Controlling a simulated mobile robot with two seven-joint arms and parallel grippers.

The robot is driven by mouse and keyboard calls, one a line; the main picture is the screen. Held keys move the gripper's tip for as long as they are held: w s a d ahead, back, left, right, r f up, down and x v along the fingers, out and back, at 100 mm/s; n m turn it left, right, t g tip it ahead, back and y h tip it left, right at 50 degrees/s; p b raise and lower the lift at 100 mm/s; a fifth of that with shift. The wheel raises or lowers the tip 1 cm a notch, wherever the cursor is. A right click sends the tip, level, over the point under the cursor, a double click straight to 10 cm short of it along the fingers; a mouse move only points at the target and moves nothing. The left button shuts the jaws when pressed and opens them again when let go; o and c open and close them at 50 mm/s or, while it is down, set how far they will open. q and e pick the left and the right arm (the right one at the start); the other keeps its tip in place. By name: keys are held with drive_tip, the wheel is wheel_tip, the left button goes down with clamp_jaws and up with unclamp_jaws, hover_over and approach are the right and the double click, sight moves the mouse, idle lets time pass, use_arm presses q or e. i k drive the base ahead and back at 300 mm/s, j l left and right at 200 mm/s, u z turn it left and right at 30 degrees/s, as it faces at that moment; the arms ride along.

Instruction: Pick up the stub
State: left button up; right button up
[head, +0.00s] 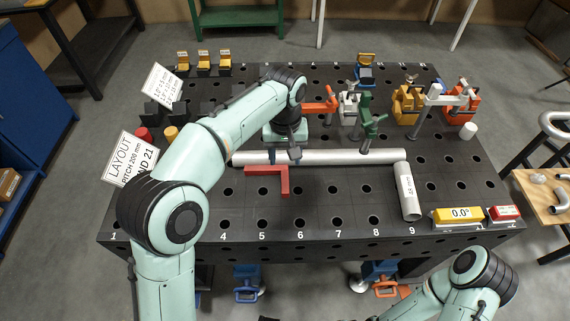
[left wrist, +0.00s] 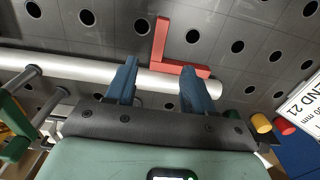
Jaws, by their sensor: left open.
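A short silver tube with a label, which looks like the stub (head: 408,192), lies at the right front of the table, beside hole number 9. A long silver tube (head: 350,157) lies across the middle of the table. My left gripper (head: 284,155) is at the long tube, left of its middle and well left of the short tube. In the left wrist view the blue fingers (left wrist: 160,82) are open, with the long tube (left wrist: 70,68) passing behind them. I cannot tell whether they touch it.
A red square (head: 268,172) lies in front of the long tube, close to my left fingers. Clamps in green (head: 367,124), yellow (head: 405,103) and orange (head: 462,105) stand behind it. A yellow 0.0° gauge (head: 459,214) sits at the right front corner. The front left-middle is fairly clear.

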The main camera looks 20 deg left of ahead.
sight(408, 197)
drive_tip(key=k, duration=1)
